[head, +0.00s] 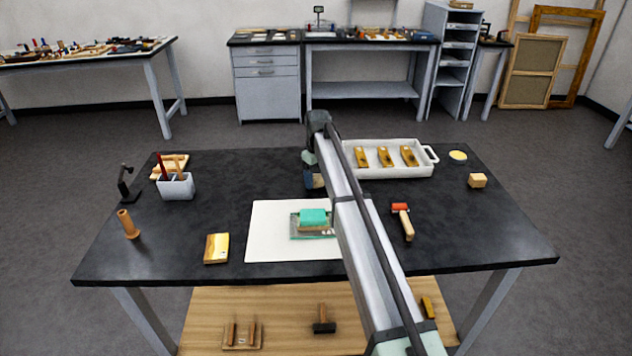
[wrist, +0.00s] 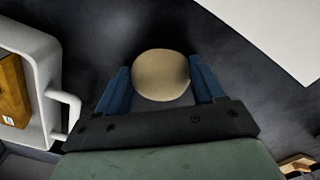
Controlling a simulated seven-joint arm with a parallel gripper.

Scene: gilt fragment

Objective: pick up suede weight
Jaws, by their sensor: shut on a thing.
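The suede weight (wrist: 161,75) is a tan, rounded thing with a smooth top, seen in the wrist view between two blue fingers. My gripper (wrist: 160,66) is shut on it, one finger at each side. In the head view my gripper (head: 313,181) is over the back middle of the dark table, left of the white tray. There the weight is mostly hidden by my gripper and arm, with only a small tan patch showing. I cannot tell whether the weight touches the table or hangs just above it.
The white tray (head: 431,153) with several golden pieces stands close on the right. A white sheet (head: 268,228) bearing a green-topped block (head: 313,217) lies in front.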

